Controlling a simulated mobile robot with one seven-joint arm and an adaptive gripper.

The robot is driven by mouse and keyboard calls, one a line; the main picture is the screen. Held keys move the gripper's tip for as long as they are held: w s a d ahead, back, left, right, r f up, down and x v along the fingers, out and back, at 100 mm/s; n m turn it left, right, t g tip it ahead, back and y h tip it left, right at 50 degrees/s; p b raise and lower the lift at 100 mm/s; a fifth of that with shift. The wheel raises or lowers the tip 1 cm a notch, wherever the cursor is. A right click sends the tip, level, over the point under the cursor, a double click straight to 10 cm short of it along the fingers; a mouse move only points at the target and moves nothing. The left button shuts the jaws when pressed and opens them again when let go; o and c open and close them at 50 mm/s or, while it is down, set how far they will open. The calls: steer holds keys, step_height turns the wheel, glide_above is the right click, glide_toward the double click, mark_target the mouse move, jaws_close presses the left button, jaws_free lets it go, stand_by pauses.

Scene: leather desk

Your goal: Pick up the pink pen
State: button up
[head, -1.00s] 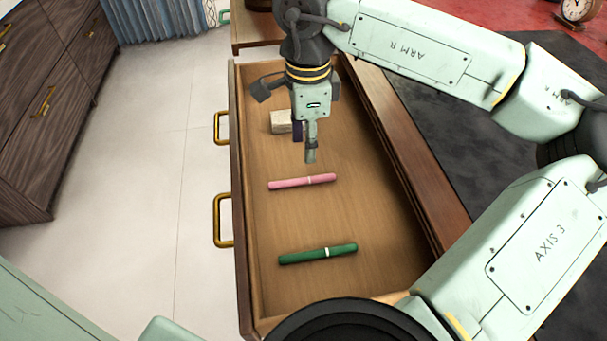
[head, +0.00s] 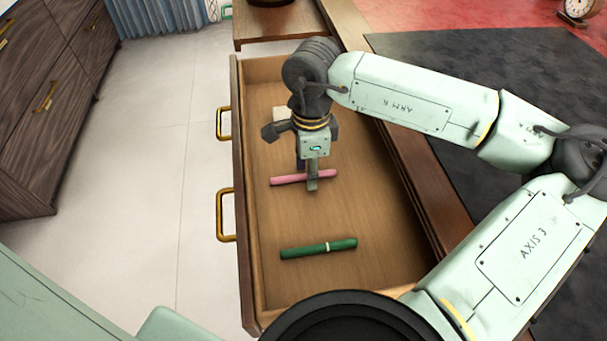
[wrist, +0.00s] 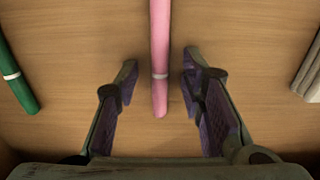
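The pink pen (head: 288,180) lies flat on the bottom of the open drawer, with a pale band near one end. My gripper (head: 312,187) is down in the drawer over the pen and hides part of it in the head view. In the wrist view the pink pen (wrist: 160,45) runs between the two fingers of my open gripper (wrist: 160,84), with a gap on each side. The fingers do not appear to touch it.
A pale block (head: 280,113) lies farther back, partly hidden by my arm. The drawer walls surround them.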

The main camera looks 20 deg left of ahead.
jaws_close()
stand_by(0.3)
